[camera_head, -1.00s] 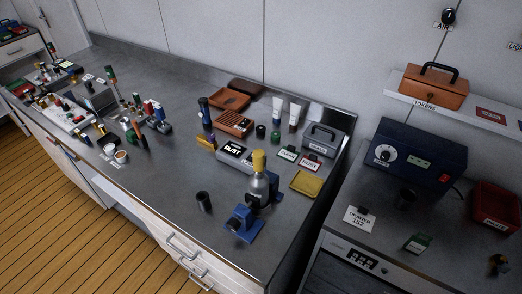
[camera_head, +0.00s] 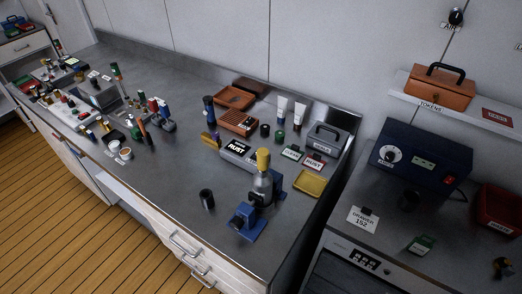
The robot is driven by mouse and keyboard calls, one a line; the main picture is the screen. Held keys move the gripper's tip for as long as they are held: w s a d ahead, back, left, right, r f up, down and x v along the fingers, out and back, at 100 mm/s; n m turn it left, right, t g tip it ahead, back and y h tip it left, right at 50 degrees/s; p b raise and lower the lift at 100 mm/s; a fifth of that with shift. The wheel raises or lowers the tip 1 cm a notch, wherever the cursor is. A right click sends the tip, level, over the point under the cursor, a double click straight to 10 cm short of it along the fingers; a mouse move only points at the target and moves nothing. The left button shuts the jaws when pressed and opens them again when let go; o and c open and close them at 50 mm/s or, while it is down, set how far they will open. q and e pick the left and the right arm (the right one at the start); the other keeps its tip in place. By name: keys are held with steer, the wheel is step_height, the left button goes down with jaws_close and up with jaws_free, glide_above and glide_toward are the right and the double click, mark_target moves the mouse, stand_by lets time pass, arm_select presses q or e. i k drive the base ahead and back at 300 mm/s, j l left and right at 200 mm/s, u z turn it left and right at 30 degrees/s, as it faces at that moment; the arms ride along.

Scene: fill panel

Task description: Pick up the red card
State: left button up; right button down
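A small red card or plate (camera_head: 497,117) with faint lettering lies on the wall shelf at the right, beside the brown TOKENS box (camera_head: 440,90). A second red-edged card (camera_head: 313,162), which seems to read RUST, stands on the long grey counter in front of the grey handled box (camera_head: 325,139). A green-edged card (camera_head: 292,153) stands just left of it. I cannot tell which of the two red ones is the task's card. Neither of my grippers is in view.
A blue clamp stand with a yellow-capped bottle (camera_head: 263,185) and a yellow tray (camera_head: 310,183) stand near the counter's right end. A blue instrument box (camera_head: 420,160) and a red bin (camera_head: 499,207) occupy the right cabinet. The counter's front middle is mostly clear.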

mark_target(314, 161)
steer(key=z, duration=0.7)
steer(key=k+j+z, duration=0.1)
steer(key=z, duration=0.35)
steer(key=k+z, duration=0.15)
steer(key=z, duration=0.35)
steer(key=k+j+z, duration=0.1)
steer(key=z, duration=0.35)
steer(key=k+l, duration=0.05)
